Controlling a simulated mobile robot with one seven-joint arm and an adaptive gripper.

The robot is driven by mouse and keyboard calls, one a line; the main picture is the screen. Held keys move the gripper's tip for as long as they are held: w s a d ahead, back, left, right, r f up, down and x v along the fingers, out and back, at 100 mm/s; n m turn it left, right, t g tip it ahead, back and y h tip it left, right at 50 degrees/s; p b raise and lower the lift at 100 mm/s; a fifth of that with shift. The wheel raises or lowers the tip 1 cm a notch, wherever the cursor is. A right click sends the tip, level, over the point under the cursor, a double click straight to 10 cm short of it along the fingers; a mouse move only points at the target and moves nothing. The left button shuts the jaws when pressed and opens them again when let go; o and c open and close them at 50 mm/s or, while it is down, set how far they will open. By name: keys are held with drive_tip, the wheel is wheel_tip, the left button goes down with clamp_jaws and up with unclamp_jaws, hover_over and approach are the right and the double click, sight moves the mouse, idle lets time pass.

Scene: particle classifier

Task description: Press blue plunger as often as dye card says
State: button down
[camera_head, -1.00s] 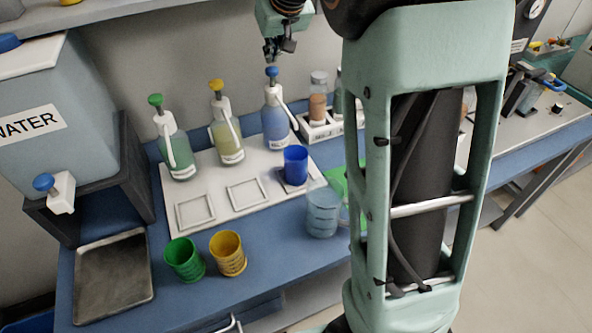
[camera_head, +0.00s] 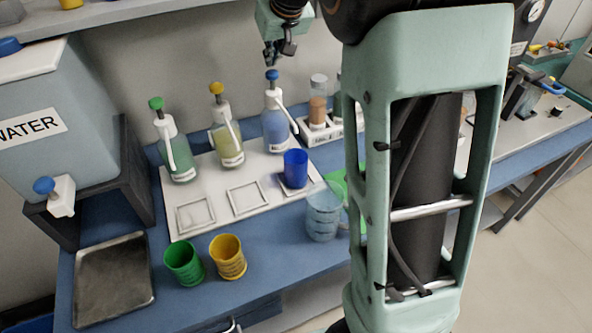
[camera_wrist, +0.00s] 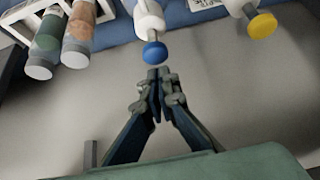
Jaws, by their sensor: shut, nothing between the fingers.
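The blue plunger (camera_head: 272,75) tops a bottle of blue liquid (camera_head: 275,125) at the right of the white tray. In the wrist view its round blue head (camera_wrist: 154,53) lies just beyond my fingertips. My gripper (camera_head: 274,58) is shut and empty, just above the plunger in the head view; whether it touches the plunger I cannot tell. A blue cup (camera_head: 296,168) stands on the pad in front of that bottle. No readable dye card shows; a green sheet (camera_head: 338,184) is mostly hidden behind my arm and a clear beaker.
Bottles with a green plunger (camera_head: 156,104) and a yellow plunger (camera_head: 216,88) stand to the left on the white tray (camera_head: 222,208). Green (camera_head: 184,262) and yellow (camera_head: 228,257) cups stand in front. The clear beaker (camera_head: 322,215) is near my arm. A rack with vials (camera_head: 318,105) is at the right.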

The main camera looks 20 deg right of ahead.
sight(272, 73)
drive_tip(key=shift+f, duration=0.15)
drive_tip(key=shift+f+b, duration=1.65)
drive_tip(key=shift+f, duration=0.2)
drive_tip(key=shift+r+p, duration=1.35)
drive_tip(key=shift+r, duration=0.6)
drive_tip(key=shift+f, duration=0.1)
drive_tip(key=shift+f+b, duration=1.7)
drive_tip(key=shift+f, duration=0.25)
drive_tip(key=shift+r, duration=0.1)
drive_tip(key=shift+r+p, duration=1.45)
drive_tip(key=shift+r, duration=0.5)
